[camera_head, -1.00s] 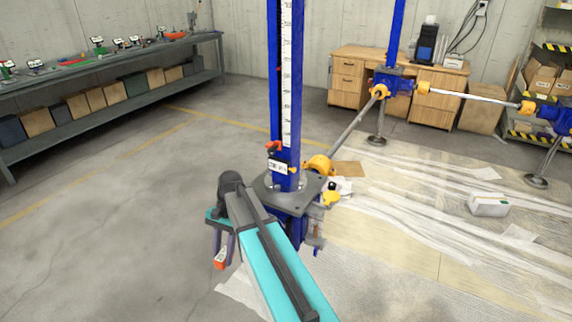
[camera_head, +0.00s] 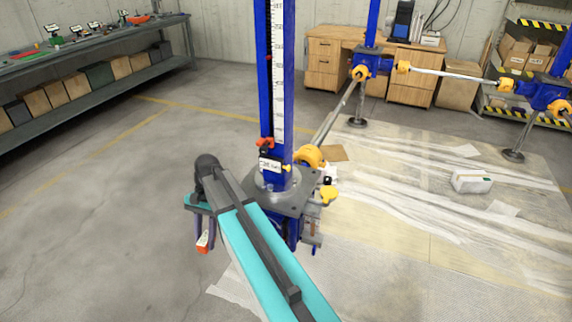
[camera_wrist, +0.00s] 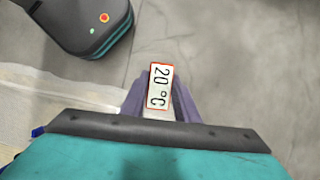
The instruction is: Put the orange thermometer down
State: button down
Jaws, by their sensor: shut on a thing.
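My gripper (camera_wrist: 160,100) is shut on the orange thermometer (camera_wrist: 159,86). In the wrist view its white face reads "20 °C" inside a thin orange rim, between the two purple fingers. In the head view the thermometer (camera_head: 203,242) hangs low at the end of my teal and grey arm, left of the blue screw jack (camera_head: 284,100). It is held in the air above the grey floor. Part of my gripper is hidden behind my wrist in the head view.
The jack's base plate stands close to my arm. A long grey bench (camera_head: 120,75) with small devices on top and boxes below stands at the back left. A wooden desk (camera_head: 322,62) stands behind. Plastic sheeting (camera_head: 420,215) covers the right floor. The left floor is clear.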

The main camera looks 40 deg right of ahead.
jog(key=shift+a, duration=0.25)
jog(key=shift+s, duration=0.1)
